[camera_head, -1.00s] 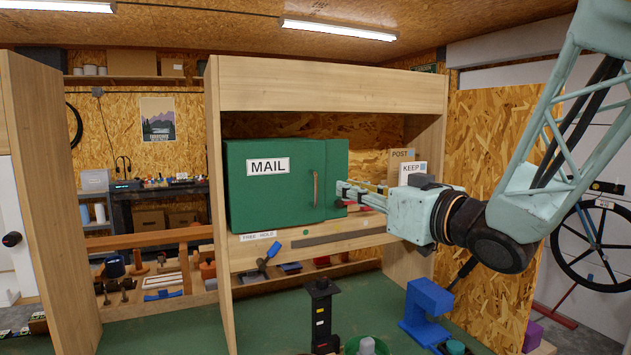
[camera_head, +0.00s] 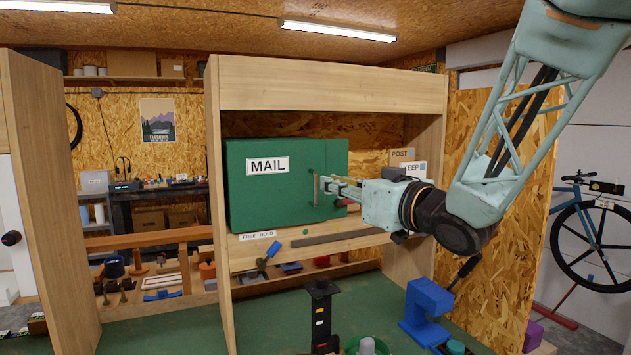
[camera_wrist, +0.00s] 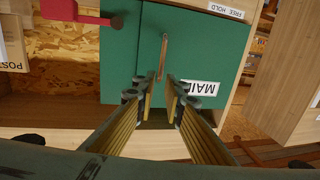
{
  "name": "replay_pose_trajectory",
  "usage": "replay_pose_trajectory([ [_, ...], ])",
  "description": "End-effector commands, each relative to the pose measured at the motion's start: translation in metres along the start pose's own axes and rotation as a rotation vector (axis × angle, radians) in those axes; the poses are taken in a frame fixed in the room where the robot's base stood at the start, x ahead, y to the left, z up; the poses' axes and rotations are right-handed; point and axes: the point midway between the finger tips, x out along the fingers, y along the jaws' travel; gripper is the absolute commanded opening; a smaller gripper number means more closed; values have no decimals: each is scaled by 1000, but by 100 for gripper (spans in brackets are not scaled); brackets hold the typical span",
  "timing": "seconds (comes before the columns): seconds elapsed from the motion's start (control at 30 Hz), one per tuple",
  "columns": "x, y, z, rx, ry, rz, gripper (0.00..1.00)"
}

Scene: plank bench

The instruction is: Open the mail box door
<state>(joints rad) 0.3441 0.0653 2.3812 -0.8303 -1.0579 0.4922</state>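The green mail box (camera_head: 258,195) stands on a wooden shelf, with a white MAIL label on its door. The door looks shut. Its upright reddish-brown bar handle (camera_head: 316,188) is near the door's right edge and also shows in the wrist view (camera_wrist: 163,52). My gripper (camera_head: 328,188) reaches in from the right, fingertips beside the handle. In the wrist view, my gripper (camera_wrist: 161,76) has its fingers apart with a narrow gap, and the handle's near end lines up with that gap. I cannot tell whether the fingers touch it.
A FREE HOLD label (camera_head: 258,236) is on the shelf front below the box. POST (camera_head: 401,154) and KEEP cards stand right of it. A red part (camera_wrist: 90,14) sticks out by the box. A black post (camera_head: 321,310) and a blue block (camera_head: 428,305) stand on the green bench below.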

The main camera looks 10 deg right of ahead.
Motion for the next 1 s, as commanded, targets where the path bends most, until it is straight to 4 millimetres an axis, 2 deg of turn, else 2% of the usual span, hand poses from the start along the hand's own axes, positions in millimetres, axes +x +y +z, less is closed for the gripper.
replay_pose_trajectory([
  [0.6, 66, -1, 1, 0, -1, -2, 10],
  [1.0, 76, -1, -1, 0, 1, -1, 10],
])
